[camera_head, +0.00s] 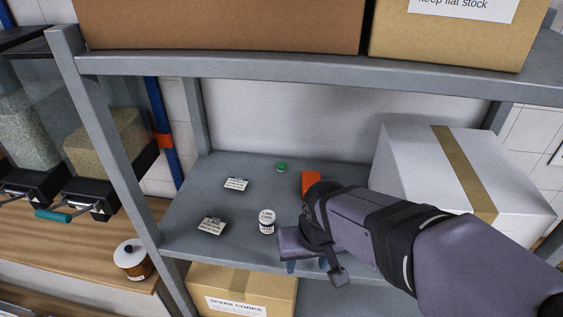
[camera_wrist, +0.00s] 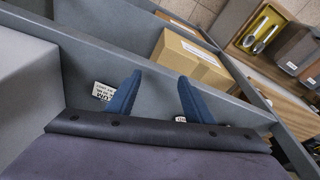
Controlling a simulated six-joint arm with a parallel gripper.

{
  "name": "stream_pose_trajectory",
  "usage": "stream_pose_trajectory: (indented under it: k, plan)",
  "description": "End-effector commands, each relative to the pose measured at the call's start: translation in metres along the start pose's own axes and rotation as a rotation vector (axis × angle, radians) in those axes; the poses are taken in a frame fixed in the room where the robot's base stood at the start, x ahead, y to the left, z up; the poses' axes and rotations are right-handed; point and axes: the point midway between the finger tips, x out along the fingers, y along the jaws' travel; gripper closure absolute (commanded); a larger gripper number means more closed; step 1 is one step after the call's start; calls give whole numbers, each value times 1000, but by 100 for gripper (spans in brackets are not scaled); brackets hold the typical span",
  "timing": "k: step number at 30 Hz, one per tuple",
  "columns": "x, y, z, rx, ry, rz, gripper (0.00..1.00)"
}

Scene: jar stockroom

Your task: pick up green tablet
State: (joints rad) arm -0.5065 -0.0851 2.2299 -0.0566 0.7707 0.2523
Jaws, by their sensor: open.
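The green tablet (camera_head: 282,166) is a small green disc lying toward the back of the grey shelf (camera_head: 190,205) in the head view. I cannot make it out in the wrist view. My gripper (camera_head: 307,266) is at the shelf's front edge, to the front and right of the tablet and well apart from it. Its blue fingers also show in the wrist view (camera_wrist: 160,76), spread apart with nothing between them.
A small white-lidded jar (camera_head: 267,224) stands left of my gripper. Two label cards (camera_head: 236,184) (camera_head: 212,226) lie on the left. An orange object (camera_head: 311,180) is partly behind my arm. A white box (camera_head: 410,160) fills the right; another shelf board (camera_head: 300,70) runs above.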

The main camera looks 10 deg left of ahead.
Motion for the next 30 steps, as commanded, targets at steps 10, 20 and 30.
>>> stream_pose_trajectory:
  k: [10, 20, 30]
  plan:
    - [-46, -35, -76, -1034, 77, 190, 53]
    - [-75, -69, -141, -1866, 29, 483, 53]
    - [16, -26, -233, -2225, -201, 976, 53]
